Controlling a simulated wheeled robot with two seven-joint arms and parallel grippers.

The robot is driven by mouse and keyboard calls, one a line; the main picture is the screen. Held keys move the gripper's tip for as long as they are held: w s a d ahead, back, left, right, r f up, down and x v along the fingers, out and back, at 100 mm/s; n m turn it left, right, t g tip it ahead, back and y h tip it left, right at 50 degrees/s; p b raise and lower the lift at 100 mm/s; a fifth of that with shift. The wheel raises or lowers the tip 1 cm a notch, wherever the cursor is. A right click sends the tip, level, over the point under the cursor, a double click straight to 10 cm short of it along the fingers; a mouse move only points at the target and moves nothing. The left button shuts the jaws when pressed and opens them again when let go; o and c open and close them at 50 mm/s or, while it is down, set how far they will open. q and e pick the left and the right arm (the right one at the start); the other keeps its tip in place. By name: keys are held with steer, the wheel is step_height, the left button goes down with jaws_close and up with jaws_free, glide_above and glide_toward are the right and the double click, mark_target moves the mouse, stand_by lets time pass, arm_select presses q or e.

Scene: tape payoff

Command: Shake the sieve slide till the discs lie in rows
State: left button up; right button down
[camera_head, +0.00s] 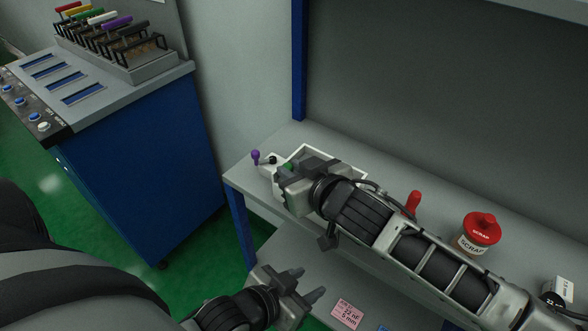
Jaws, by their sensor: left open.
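A white tray-like frame (318,150) sits on the grey bench at its left end, largely hidden behind my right gripper. It may be the sieve slide, but I cannot tell. No discs can be made out. My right gripper (281,178) is over the tray's left part, its fingers pointing left; whether they are open or shut, or touch anything, is unclear. A small green patch shows beside it. My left gripper (307,287) is open and empty, lower down in front of the bench, apart from the tray.
A purple knob (255,156) stands at the bench's left corner. A red-lidded scrap pot (480,233) and a red handle (413,201) are farther right. A pink label card (347,313) lies lower down. A blue cabinet (145,170) with coloured-handled racks stands left.

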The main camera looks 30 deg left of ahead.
steer(key=shift+d+r+p, duration=0.1)
steer(key=shift+d+p, duration=0.2)
steer(key=shift+p, duration=0.1)
steer(key=d+p, duration=0.3)
steer(key=d, duration=0.1)
steer(key=shift+s+d, duration=0.1)
steer(key=shift+s, duration=0.1)
steer(key=shift+d, duration=0.25)
arm_select(q)
steer(key=shift+s+a+r, duration=0.1)
steer(key=shift+a+r, duration=0.3)
steer(key=shift+r, duration=0.2)
arm_select(e)
steer(key=shift+f, duration=0.2)
steer(key=c, duration=1.5)
jaws_free()
steer(key=shift+c, duration=0.2)
arm_select(q)
steer(key=shift+d+r, duration=0.1)
steer(key=shift+r, duration=0.1)
arm_select(e)
steer(key=shift+o, duration=1.1)
steer(key=shift+d, duration=0.1)
